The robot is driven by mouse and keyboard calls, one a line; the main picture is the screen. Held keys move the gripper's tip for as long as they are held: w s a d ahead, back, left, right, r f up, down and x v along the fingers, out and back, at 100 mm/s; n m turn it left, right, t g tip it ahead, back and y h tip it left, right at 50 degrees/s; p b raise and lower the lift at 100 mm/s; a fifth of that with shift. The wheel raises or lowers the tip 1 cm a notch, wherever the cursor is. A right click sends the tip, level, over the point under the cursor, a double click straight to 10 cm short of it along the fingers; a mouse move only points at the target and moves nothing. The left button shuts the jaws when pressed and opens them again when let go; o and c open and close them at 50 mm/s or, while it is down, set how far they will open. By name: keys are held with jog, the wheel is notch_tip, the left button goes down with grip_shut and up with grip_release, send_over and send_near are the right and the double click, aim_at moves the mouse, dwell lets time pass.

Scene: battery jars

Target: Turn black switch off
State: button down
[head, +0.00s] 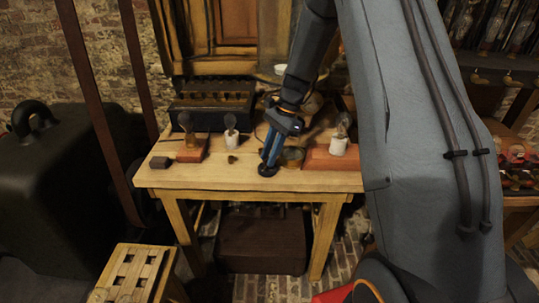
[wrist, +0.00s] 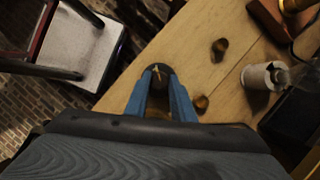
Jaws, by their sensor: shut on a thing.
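A small round black switch (head: 268,171) sits on the wooden table near its front edge. In the wrist view it shows as a dark disc (wrist: 156,68) with a thin pale mark on top. My gripper (head: 270,156) reaches down onto the switch from above, its two blue fingers closed on it. In the wrist view my gripper (wrist: 160,85) has one fingertip on each side of the switch. The fingers hide part of it, and I cannot tell which way its lever points.
The wooden table (head: 230,178) also bears a bulb on a reddish base (head: 192,152), a bulb in a white holder (head: 231,140), a small dark knob (head: 232,159), a dark block (head: 160,162) and a reddish block (head: 325,160). A slatted stool (head: 130,272) stands at front left.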

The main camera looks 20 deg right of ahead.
jog(key=n, duration=0.2)
jog(key=n+g, duration=0.1)
jog(key=n, duration=0.1)
jog(key=shift+w+a+n+g+h, duration=0.1)
jog(key=shift+w+n+g+h, duration=0.1)
jog(key=shift+n+g+h, duration=0.15)
jog(key=n+h+b, duration=0.1)
jog(key=n, duration=0.2)
jog(key=shift+w+a+n+g, duration=0.1)
jog(key=shift+n+g, duration=0.15)
jog(key=shift+g, duration=0.1)
jog(key=n+h, duration=0.1)
jog(key=n, duration=0.3)
jog(key=shift+a+r+g+h, duration=0.1)
jog(key=shift+a+g+h, duration=0.05)
jog(key=shift+g+h, duration=0.25)
jog(key=shift+a+n+h, duration=0.1)
jog(key=shift+n+h, duration=0.55)
jog(key=shift+n, duration=1.35)
jog(key=c, duration=1.5)
grip_release()
jog(key=shift+w, duration=0.1)
